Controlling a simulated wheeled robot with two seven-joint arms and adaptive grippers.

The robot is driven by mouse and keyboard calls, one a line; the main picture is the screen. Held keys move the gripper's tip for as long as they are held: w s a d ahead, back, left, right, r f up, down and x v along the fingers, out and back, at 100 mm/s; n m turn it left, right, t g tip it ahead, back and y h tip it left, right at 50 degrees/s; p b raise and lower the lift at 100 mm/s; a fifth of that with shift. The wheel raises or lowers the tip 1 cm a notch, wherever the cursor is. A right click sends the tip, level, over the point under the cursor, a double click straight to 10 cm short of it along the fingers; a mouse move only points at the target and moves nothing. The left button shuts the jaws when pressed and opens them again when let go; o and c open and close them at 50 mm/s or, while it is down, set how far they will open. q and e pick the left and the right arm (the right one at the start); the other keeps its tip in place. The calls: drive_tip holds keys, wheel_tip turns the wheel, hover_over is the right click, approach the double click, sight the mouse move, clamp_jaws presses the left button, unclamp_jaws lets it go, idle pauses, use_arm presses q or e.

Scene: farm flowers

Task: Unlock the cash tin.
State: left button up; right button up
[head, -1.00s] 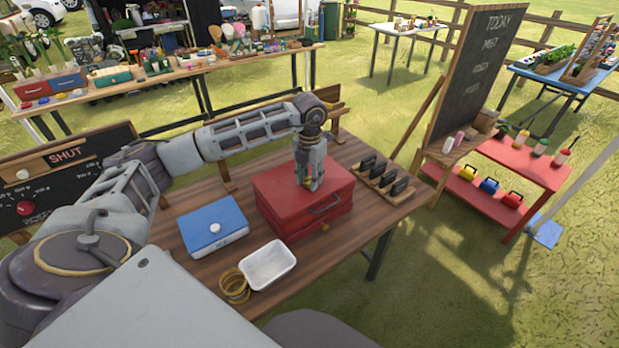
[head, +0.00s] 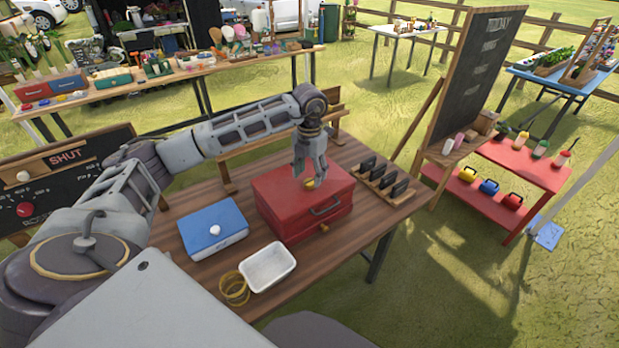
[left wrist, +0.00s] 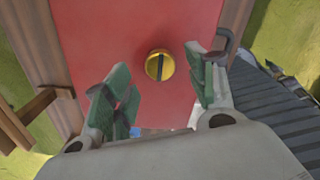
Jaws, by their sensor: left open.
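The red cash tin (head: 275,196) stands shut on the wooden table, with a dark handle (head: 325,208) and a small brass knob (head: 324,228) on its front. A round brass lock piece (head: 309,184) sits on its lid. In the left wrist view this lock piece (left wrist: 160,65) shows a dark slot running nearly up and down, on the red lid (left wrist: 110,30). My left gripper (head: 310,175) is open and empty just above the lid, its green-padded fingers (left wrist: 162,90) apart on either side of the lock piece. My right gripper is not in view.
A blue box (head: 212,232) with a white knob, a white tray (head: 268,280) and brass rings (head: 234,290) are left of and in front of the tin. A wooden rack (head: 385,195) with dark pieces stands close on its right. A "SHUT" board (head: 90,185) stands at left.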

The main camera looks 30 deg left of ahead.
sight(310, 182)
use_arm(q)
wheel_tip(310, 182, up, 9)
idle(0.5)
idle(0.6)
